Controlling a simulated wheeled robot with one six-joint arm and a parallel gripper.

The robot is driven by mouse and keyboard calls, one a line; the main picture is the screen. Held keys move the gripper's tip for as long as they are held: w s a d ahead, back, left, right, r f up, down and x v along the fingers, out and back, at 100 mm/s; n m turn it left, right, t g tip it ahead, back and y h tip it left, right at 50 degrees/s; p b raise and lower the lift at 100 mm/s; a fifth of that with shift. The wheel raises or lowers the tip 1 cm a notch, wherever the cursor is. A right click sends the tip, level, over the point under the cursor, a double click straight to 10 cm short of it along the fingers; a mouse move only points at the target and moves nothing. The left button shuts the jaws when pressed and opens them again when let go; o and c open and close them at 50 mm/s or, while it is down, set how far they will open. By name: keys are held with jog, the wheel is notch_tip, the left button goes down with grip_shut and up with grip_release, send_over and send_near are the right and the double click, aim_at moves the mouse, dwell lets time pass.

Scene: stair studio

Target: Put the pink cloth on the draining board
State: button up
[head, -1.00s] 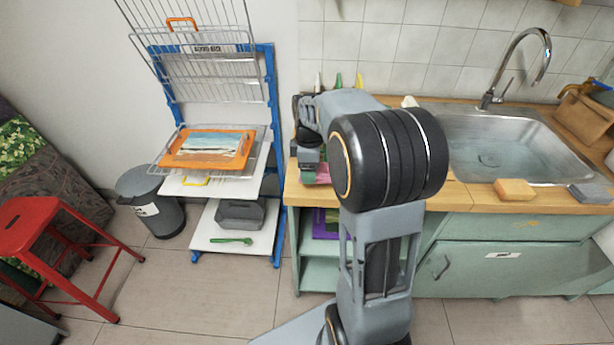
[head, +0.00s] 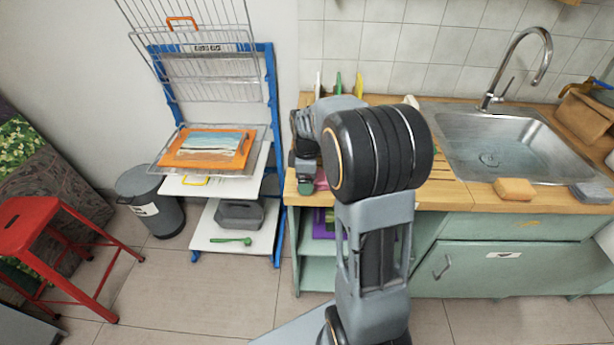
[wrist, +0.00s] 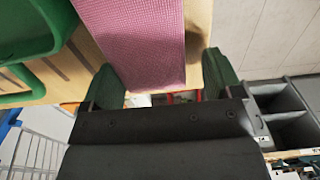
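The pink cloth (wrist: 140,40) lies on the wooden counter at its front edge in the wrist view. In the head view only a small pink part (head: 321,180) shows, beside my gripper and left of my arm. My gripper (wrist: 160,82) is open, its green fingertips wide apart at the cloth's near end. A gap shows between the cloth and the right finger; whether the left finger touches it, I cannot tell. The draining board (head: 447,174) is the grooved wooden counter area left of the sink, partly hidden by my arm.
A metal sink (head: 510,150) with a tap is at right, with an orange sponge (head: 515,189) on its front edge. A green object (wrist: 25,30) stands at upper left in the wrist view. A blue drying rack (head: 272,110) and red stool (head: 35,225) are at left.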

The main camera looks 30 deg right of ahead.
jog(key=shift+o, duration=0.4)
jog(key=shift+r, duration=0.1)
notch_tip(320, 180, up, 10)
jog(key=r+p, duration=0.1)
jog(key=s+a+f+m+t, duration=0.1)
jog(key=s+a+f+m, duration=0.1)
jog(key=s+a+m, duration=0.2)
jog(key=s+a+f+m+t, duration=0.2)
jog(key=s+a+m, duration=0.3)
jog(key=s+m, duration=0.3)
jog(key=s, duration=0.4)
jog(key=shift+a, duration=0.3)
